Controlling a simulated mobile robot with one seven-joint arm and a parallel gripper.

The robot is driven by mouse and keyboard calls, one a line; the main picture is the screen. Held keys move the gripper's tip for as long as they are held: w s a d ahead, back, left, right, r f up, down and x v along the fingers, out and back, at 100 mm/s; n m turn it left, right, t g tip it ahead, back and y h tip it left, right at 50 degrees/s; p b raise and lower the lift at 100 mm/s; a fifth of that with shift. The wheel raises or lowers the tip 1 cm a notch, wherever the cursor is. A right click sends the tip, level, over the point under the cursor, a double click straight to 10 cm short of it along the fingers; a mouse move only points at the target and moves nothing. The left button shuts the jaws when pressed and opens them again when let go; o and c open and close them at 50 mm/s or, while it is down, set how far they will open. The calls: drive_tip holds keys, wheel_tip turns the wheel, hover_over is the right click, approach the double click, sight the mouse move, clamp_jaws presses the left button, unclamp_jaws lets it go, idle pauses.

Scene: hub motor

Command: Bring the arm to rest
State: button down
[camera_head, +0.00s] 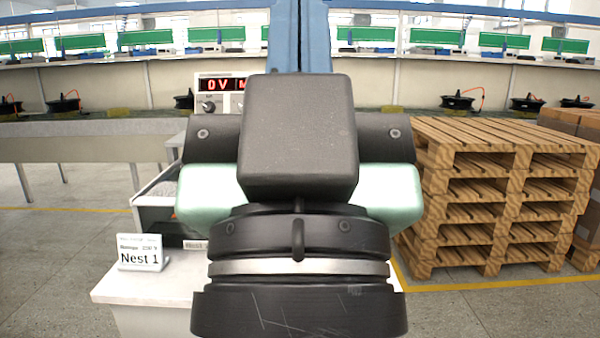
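My arm fills the middle of the head view, close to the camera. It shows as a dark block above dark round joints with a silver ring and pale green side parts. I cannot make out my gripper or its fingers; they are out of view or hidden by the arm. Nothing held can be seen.
A white table (140,290) stands behind my arm, with a "Nest 1" sign (141,252), a black tray (152,218) and a meter (209,97) reading "0V". Wooden pallets (500,190) are stacked at right. Workbenches (90,145) line the back. Floor is clear at left.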

wheel_tip(320, 180, up, 29)
drive_tip(key=p, duration=2.6)
drive_tip(key=shift+f, duration=0.1)
